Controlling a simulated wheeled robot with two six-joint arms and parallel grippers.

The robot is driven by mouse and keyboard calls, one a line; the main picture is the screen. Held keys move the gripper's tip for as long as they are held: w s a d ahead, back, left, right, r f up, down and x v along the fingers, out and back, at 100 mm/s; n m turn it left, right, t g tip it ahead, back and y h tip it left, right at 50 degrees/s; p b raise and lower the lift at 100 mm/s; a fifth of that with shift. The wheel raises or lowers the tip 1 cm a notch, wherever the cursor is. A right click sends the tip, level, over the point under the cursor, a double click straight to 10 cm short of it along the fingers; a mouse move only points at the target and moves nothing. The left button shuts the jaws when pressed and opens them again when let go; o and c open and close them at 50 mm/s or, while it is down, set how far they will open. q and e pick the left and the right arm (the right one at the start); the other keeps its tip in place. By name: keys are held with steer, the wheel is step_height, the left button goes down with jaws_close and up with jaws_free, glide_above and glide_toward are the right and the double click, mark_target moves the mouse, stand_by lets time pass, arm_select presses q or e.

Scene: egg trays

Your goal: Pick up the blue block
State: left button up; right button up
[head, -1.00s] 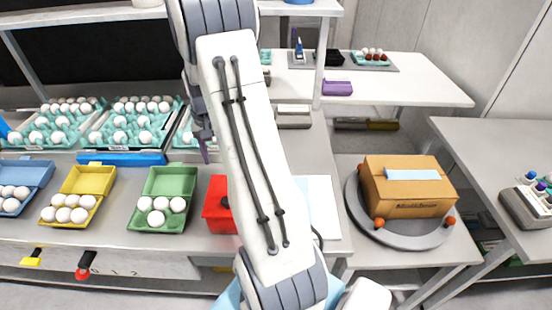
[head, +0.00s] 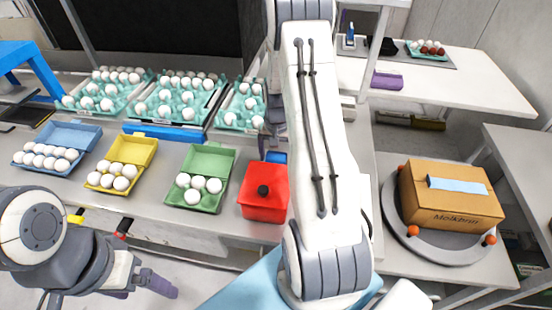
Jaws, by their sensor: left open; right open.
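A small blue block (head: 276,157) shows at the back edge of the red box (head: 264,205), partly hidden by my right arm. A long, flat blue bar (head: 165,132) lies in front of the egg trays; I cannot tell which of the two the task means. My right gripper (head: 267,142) is open, pointing down near the small blue block and mostly hidden behind my own arm; I cannot tell whether it touches the block. My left gripper (head: 160,286) is open and empty at the bottom left, in front of the bench edge.
Blue (head: 80,132), yellow (head: 144,147) and green (head: 221,160) egg cartons holding eggs stand on the bench. Turquoise egg trays (head: 222,122) are behind them. A cardboard box (head: 450,205) sits on a grey turntable (head: 440,248) at the right. My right arm hides the bench's middle.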

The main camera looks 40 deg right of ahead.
steer(key=shift+f, duration=0.65)
steer(key=c, duration=1.1)
steer(key=shift+c, duration=0.2)
steer(key=shift+r, duration=0.1)
